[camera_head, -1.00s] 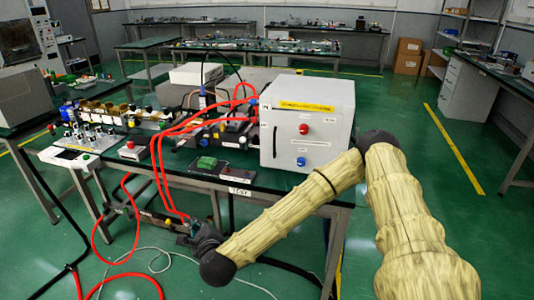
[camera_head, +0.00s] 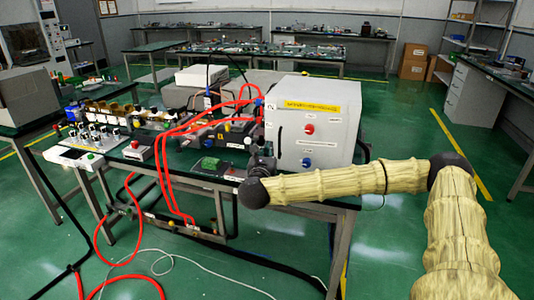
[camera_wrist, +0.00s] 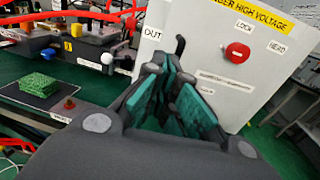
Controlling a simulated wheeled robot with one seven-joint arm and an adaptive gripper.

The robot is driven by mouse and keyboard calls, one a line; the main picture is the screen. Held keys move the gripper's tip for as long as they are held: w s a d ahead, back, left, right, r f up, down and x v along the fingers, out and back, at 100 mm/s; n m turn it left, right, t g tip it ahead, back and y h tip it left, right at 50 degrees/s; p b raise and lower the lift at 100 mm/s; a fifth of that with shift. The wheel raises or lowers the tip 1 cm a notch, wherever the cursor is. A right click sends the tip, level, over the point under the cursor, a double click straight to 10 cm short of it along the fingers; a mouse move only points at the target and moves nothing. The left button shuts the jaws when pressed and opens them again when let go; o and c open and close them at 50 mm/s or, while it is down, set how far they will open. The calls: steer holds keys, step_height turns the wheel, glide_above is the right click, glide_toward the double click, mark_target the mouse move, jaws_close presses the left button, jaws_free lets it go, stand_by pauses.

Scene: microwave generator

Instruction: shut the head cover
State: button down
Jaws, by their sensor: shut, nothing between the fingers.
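The white box (camera_head: 315,125) with a yellow high-voltage label stands at the table's right end. Its front, which I take to be the head cover, bears a red knob and a blue knob. In the wrist view the front panel (camera_wrist: 217,73) fills the upper right, with the red knob (camera_wrist: 237,53) beside "LOCK" and "HEAD" labels. A black handle (camera_wrist: 180,44) shows just beyond my fingertips; I cannot tell if they touch it. I cannot tell whether the cover is ajar. My gripper (camera_head: 262,150) is shut and empty at the panel's lower left; it fills the wrist view's middle (camera_wrist: 175,78).
A green block on a dark pad (camera_head: 210,165) lies left of my gripper. A small red button (camera_wrist: 70,103) is near the table edge.

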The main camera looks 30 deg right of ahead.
mark_target(274, 134)
steer(key=p+x, duration=0.2)
steer(key=x, duration=0.7)
steer(key=shift+w+d, duration=0.25)
steer(key=shift+w, duration=0.1)
steer(key=shift+w, duration=0.1)
steer(key=shift+w+d+m+g+h+b, duration=0.5)
steer(key=shift+w+d+g+h+b, duration=0.2)
steer(key=shift+b, duration=0.45)
